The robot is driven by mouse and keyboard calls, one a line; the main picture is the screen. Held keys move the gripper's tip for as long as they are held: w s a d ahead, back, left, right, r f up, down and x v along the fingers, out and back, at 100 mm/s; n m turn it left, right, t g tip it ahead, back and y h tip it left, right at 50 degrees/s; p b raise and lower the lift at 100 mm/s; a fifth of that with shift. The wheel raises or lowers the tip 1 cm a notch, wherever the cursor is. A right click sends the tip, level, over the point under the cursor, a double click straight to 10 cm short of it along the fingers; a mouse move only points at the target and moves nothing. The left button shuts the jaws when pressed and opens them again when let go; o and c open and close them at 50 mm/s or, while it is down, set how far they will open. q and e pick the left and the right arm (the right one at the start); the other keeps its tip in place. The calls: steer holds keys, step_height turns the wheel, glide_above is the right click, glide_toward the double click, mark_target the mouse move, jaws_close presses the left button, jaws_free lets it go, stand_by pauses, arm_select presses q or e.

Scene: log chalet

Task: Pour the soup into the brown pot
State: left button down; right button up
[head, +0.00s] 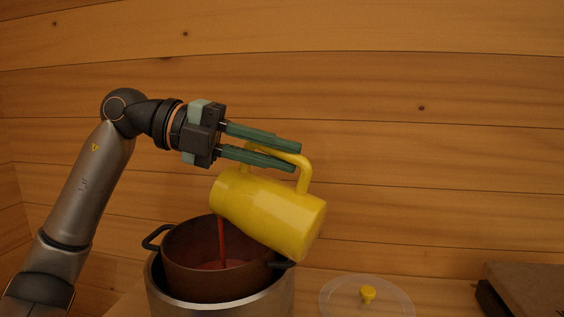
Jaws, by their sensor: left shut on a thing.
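My left gripper (298,157) is shut on the handle of a yellow jug (275,212). The jug is tilted, with its mouth down to the left above the brown pot (190,247). A thin stream of red soup (222,240) runs from the jug's mouth into the pot. Red soup shows on the pot's floor. The pot stands upright inside a larger metal vessel (185,307), with dark handles at its left and right. The jug's lower end hides part of the pot's right rim. My right gripper is not in view.
A dark box-like object (530,288) stands at the far right edge. A plank wall (420,150) closes off the back.

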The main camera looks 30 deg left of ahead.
mark_target(255, 177)
arm_select(q)
steer(key=shift+a+f+h+b, duration=0.1)
steer(key=shift+a+h+b, duration=0.2)
steer(key=shift+b, duration=0.15)
steer(key=shift+a+f+t+h+b, duration=0.2)
steer(key=shift+a+t+h+b, duration=0.1)
steer(key=shift+b, duration=0.4)
steer(key=shift+a+f+n+b, duration=0.25)
steer(key=shift+a+n+b, duration=0.05)
steer(key=shift+b, duration=0.3)
steer(key=shift+a+f+h+b, duration=0.1)
steer(key=shift+a+h+b, duration=0.1)
steer(key=shift+h+b, duration=0.15)
steer(key=shift+a+r, duration=0.1)
steer(key=shift+r, duration=0.1)
steer(key=shift+a+r+t+h, duration=0.15)
steer(key=shift+a+t+h, duration=0.1)
steer(key=shift+t+h, duration=0.1)
steer(key=shift+s+a+r+b, duration=0.1)
steer(key=shift+a+b, duration=0.1)
steer(key=shift+b, duration=0.1)
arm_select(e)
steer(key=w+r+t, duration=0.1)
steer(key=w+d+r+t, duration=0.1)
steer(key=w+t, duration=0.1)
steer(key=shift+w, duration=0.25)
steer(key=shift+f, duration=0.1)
